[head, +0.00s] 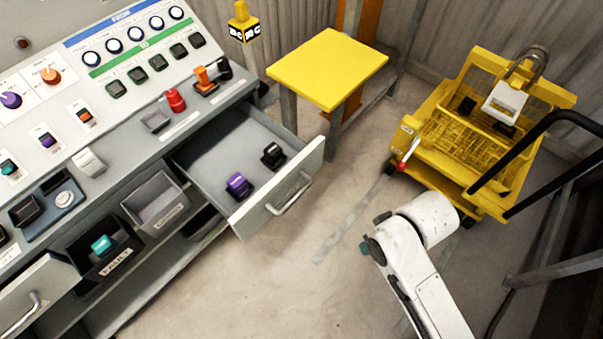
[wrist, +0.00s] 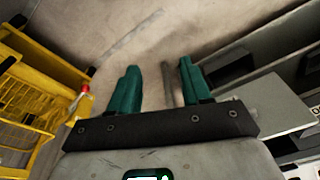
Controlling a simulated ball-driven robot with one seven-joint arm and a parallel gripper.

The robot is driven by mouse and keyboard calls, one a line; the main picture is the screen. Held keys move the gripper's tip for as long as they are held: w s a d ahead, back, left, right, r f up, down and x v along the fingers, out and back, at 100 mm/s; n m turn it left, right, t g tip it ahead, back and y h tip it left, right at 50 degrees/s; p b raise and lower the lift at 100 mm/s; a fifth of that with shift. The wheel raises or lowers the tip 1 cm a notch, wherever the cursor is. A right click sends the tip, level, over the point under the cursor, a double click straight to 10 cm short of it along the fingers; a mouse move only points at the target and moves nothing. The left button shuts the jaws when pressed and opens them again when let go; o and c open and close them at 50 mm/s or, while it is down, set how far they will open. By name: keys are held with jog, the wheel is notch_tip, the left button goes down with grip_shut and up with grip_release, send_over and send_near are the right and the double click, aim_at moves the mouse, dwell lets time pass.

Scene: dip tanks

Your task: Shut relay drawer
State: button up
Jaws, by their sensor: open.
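A grey drawer (head: 237,218) stands pulled out from the console in the head view. A purple relay-like block (head: 238,185) and a black one (head: 273,155) lie inside it. Its front carries a curved metal handle (head: 292,196). A second drawer (head: 38,292) with a handle also sticks out at lower left; no label tells which is the relay drawer. My gripper (head: 366,248) is right of the open drawer's front, apart from it, mostly hidden by my white arm. In the wrist view my gripper (wrist: 160,88) has its green fingers apart, with nothing held.
A yellow-topped table (head: 328,68) stands behind the open drawer. A yellow cart (head: 480,140) with a black handlebar stands at right; it also shows left in the wrist view (wrist: 30,100). Open bins (head: 158,204) sit under the console. The floor before the drawer is clear.

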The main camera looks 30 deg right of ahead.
jog(key=w+r+m+t+p, duration=0.1)
jog(key=w+m, duration=0.1)
jog(key=w, duration=0.1)
jog(key=w+d+r+m+t+y+p, duration=0.1)
jog(key=w+m, duration=0.2)
jog(key=w+d+r+m+t, duration=0.1)
jog(key=w+m+t, duration=0.1)
jog(key=w, duration=0.1)
jog(key=shift+r+m+y+p, duration=0.1)
jog(key=shift+m+y+p, duration=0.2)
jog(key=shift+p, duration=0.1)
jog(key=c, duration=0.4)
jog(key=w+m+t, duration=0.1)
jog(key=w+d+r+m+t, duration=0.1)
jog(key=w+m, duration=0.1)
jog(key=w+d+r+m+p, duration=0.1)
jog(key=m, duration=0.1)
jog(key=shift+w+d+r+t, duration=0.15)
jog(key=shift+d+r+t, duration=0.1)
jog(key=shift+t, duration=0.15)
grip_shut()
send_near(310, 163)
notch_tip(310, 163, down, 4)
jog(key=w, duration=0.3)
jog(key=shift+w+a+f, duration=0.25)
jog(key=shift+w+a, duration=0.05)
jog(key=shift+w, duration=0.2)
jog(key=shift+w, duration=0.1)
